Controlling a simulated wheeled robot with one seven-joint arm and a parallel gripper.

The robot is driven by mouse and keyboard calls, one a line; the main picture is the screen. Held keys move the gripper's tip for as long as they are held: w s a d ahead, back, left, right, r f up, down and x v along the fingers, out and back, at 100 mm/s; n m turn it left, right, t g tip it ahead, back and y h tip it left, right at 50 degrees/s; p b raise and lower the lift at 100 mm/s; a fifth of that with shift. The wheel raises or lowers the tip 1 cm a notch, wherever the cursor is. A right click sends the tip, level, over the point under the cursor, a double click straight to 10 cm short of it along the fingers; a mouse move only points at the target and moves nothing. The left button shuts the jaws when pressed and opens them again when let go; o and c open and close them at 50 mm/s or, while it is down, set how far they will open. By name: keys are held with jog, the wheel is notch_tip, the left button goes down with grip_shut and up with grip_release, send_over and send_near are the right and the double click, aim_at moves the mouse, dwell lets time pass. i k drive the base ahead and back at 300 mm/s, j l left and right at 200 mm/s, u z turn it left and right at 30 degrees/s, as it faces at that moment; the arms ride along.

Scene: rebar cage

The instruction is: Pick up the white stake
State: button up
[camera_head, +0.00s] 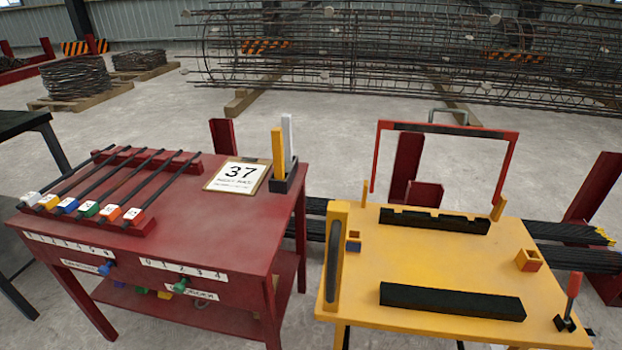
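The white stake (288,136) stands upright in a small black holder (287,182) at the back right corner of the red table (215,240). A yellow stake (278,153) stands close on its left in the same holder. The lower end of the white stake is hidden by the holder. My gripper is not in view.
Several dark rods with coloured ends (120,185) lie on racks farther left. A yellow table (430,265) with a red upright frame (445,128) stands to the right. A rebar cage (400,50) lies behind.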

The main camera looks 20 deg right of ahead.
aim_at(286, 139)
jog(key=i+j, duration=0.15)
jog(key=j, duration=0.15)
jog(key=i+j+z, duration=0.1)
jog(key=j, duration=0.25)
jog(key=i+j, duration=0.25)
jog(key=i+j+z, duration=0.15)
jog(key=j, duration=0.25)
jog(key=i+j, duration=0.15)
jog(key=j, duration=0.2)
jog(key=i+j+z, duration=0.1)
jog(key=j, duration=0.25)
jog(key=i+j, duration=0.15)
jog(key=j, duration=0.25)
jog(key=i+j+z, duration=0.1)
jog(key=j, duration=0.25)
